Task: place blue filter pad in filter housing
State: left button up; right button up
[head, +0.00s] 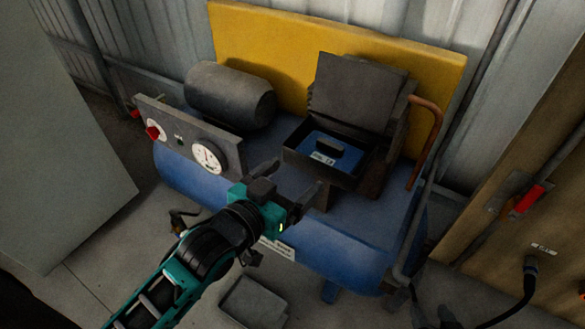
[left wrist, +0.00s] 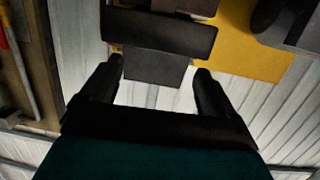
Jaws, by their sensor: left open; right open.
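The blue filter pad (head: 319,149) lies inside the open dark filter housing (head: 294,152) on top of the blue compressor. It has a dark handle on top and a white label at its front. I cannot tell whether it is fully seated. The housing's dark lid (head: 357,90) stands raised behind it. My left gripper (head: 289,179) is open and empty, in front of and apart from the housing in the head view. In the left wrist view its two fingers (left wrist: 158,78) are spread, with dark and grey parts beyond them. My right gripper is not in view.
The blue compressor tank (head: 335,246) carries a dark motor (head: 230,95) and a gauge panel (head: 190,141) at left. A yellow panel (head: 285,48) stands behind. A copper pipe (head: 431,135) rises right of the housing. A grey tray (head: 252,303) lies on the floor.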

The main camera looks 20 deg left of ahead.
pick_arm(q)
jog(key=s+a+f+g, duration=0.1)
jog(key=s+f, duration=0.3)
jog(key=f, duration=0.4)
jog(key=s+a+f+g+y, duration=0.1)
jog(key=s+f+g, duration=0.2)
jog(key=f, duration=0.5)
jog(key=shift+s+a, duration=0.15)
jog(key=shift+s, duration=0.7)
pick_arm(e)
jog(key=shift+a, duration=0.1)
pick_arm(q)
jog(key=shift+r, duration=0.1)
pick_arm(e)
jog(key=shift+r, duration=0.1)
pick_arm(q)
jog(key=r+p, duration=0.1)
jog(key=a+p, duration=0.1)
jog(key=p, duration=0.1)
jog(key=r+y+p, duration=0.1)
jog(key=shift+s+a+r, duration=0.15)
jog(key=shift+s+r, duration=0.2)
pick_arm(e)
jog(key=r, duration=0.1)
jog(key=d, duration=0.1)
jog(key=r, duration=0.1)
jog(key=shift+s+d+r+h, duration=0.25)
jog(key=shift+d+r+h, duration=0.05)
jog(key=shift+d, duration=0.05)
jog(key=shift+a, duration=0.2)
